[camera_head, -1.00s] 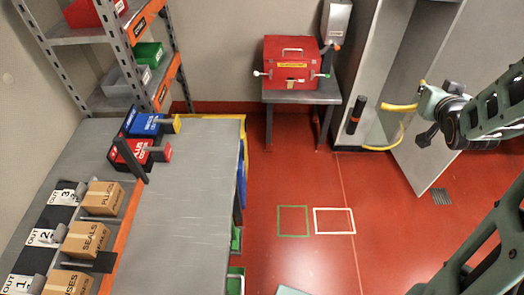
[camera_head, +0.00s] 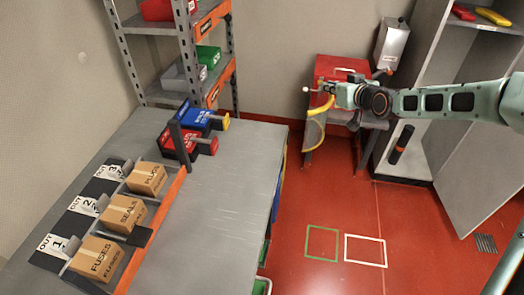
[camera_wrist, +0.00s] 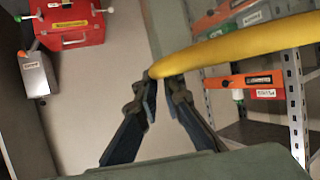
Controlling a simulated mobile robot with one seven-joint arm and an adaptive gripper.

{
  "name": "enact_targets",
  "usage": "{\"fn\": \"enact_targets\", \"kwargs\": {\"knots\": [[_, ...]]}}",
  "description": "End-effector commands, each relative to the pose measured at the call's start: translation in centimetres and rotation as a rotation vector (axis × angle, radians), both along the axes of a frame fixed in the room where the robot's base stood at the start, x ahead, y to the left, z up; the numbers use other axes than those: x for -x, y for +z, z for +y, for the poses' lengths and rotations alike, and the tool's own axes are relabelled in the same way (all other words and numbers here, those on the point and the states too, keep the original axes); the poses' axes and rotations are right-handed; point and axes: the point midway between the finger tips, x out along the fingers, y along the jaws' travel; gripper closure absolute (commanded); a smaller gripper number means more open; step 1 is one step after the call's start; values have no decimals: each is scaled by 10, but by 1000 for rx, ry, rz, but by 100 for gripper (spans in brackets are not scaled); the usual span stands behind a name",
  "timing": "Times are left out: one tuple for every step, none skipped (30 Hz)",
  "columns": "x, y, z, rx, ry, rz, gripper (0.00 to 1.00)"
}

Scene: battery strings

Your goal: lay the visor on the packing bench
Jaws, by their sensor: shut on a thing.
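The visor (camera_head: 314,132) has a yellow band and a clear, curved shield. My gripper (camera_head: 331,96) is shut on its yellow band and holds it in the air, in front of the red box on its stand. In the wrist view the yellow band (camera_wrist: 240,40) runs from my fingertips (camera_wrist: 160,78) to the right edge; the clear shield is hard to make out there. The packing bench (camera_head: 225,195) is the long grey table at the left in the head view. The visor is beyond its right edge, over the floor side.
Cartons (camera_head: 122,213) in numbered slots line the bench's left side behind an orange strip. Red and blue bins (camera_head: 203,118) stand at its far end. The right part of the bench top is bare. A shelf rack (camera_head: 222,60) stands behind; an open cabinet (camera_head: 440,110) is at the right.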

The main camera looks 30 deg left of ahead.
Motion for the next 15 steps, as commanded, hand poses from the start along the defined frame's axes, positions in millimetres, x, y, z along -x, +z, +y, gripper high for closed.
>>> {"fn": "enact_targets", "kwargs": {"knots": [[-3, 9, 19, -9, 31, -4, 100], [-4, 16, 29, -8, 50, -5, 100], [-5, 26, 40, -7, 74, -5, 100], [-6, 33, 47, -5, 90, -6, 100], [-7, 40, 53, -5, 101, -5, 100], [-8, 49, 58, -3, 116, -7, 100], [-9, 54, 61, -1, 124, -7, 100], [-9, 59, 64, -1, 131, -6, 100], [-10, 64, 66, 2, 138, -5, 100], [-11, 68, 68, 3, 144, -5, 100], [-11, 71, 69, 3, 146, -5, 100], [-10, 73, 70, 5, 150, -5, 100], [-9, 74, 72, 7, 153, -4, 100], [-7, 73, 75, 8, 156, -4, 100], [-3, 72, 80, 9, 159, -6, 100]]}}
